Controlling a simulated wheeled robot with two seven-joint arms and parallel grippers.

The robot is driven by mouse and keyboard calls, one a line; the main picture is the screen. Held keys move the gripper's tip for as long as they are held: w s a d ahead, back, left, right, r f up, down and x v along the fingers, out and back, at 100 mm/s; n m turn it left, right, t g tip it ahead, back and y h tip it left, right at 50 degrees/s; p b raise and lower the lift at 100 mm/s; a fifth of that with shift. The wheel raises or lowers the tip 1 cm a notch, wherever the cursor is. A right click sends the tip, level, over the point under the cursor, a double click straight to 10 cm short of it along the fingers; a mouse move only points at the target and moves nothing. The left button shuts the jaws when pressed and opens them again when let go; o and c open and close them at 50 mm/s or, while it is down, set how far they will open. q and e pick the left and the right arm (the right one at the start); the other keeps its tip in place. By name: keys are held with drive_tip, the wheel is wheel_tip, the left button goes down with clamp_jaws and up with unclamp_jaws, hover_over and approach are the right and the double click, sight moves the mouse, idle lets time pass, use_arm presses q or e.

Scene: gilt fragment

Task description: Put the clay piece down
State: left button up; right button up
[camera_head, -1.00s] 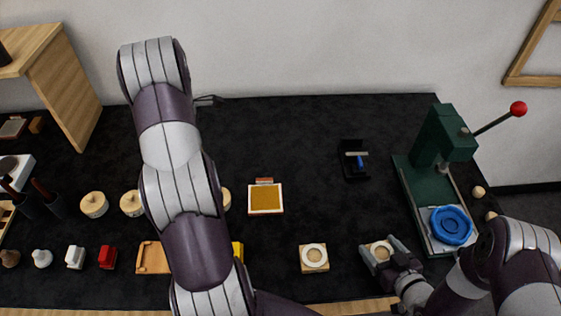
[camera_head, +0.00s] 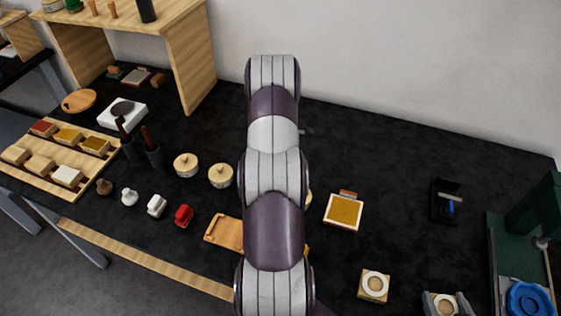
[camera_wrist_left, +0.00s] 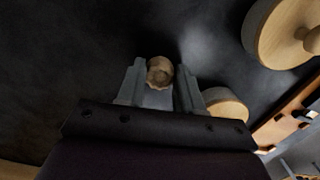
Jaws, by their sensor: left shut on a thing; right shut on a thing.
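My left gripper (camera_wrist_left: 160,78) shows in the left wrist view, shut on a small tan, knob-like piece (camera_wrist_left: 159,72) with a faceted edge. I cannot tell whether this is the clay piece. In the head view my own left arm hides this gripper and what it holds. My right gripper (camera_head: 445,301) is at the bottom right of the head view, shut on a small wooden block with a pale round disc (camera_head: 446,306). A similar block with a pale ring (camera_head: 374,285) stands to its left, apart from it.
Two round lidded pots (camera_head: 186,165) (camera_head: 220,175) and a tan board (camera_head: 223,232) lie left of my arm. A gold-topped square (camera_head: 344,211) is right of it. A green press (camera_head: 533,222) with a blue dish (camera_head: 529,299) stands far right. Dark table (camera_head: 400,165) is free at centre right.

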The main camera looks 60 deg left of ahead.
use_arm(q)
drive_tip(key=shift+f, duration=0.1)
drive_tip(key=o, duration=1.1)
